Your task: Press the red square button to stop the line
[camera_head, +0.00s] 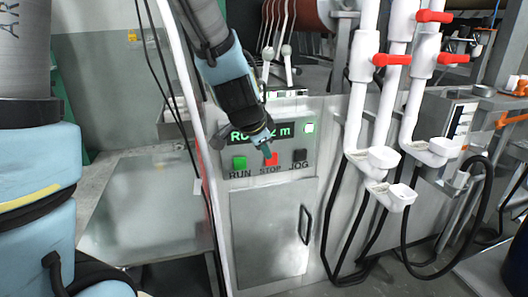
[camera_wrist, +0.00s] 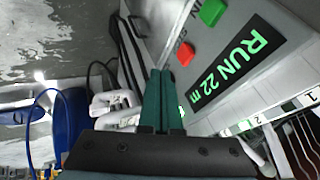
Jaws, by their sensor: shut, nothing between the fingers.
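The red square STOP button (camera_head: 273,161) sits on the grey control panel between the green RUN button (camera_head: 239,163) and the black JOG button (camera_head: 299,155). My gripper (camera_head: 266,152) is shut and empty, its green fingertips overlapping the upper left of the red button in the head view. In the wrist view the red button (camera_wrist: 185,53) shows just beyond and to the right of my shut fingertips (camera_wrist: 161,72). A small gap shows there, so I see no clear contact. The display (camera_wrist: 238,64) reads "RUN 22 m". The JOG button is not visible in the wrist view.
White pipes with red handles (camera_head: 392,60) and hanging black hoses stand right of the panel. A cabinet door (camera_head: 270,235) with a black handle lies below the buttons. A white post (camera_head: 196,120) stands close on the left.

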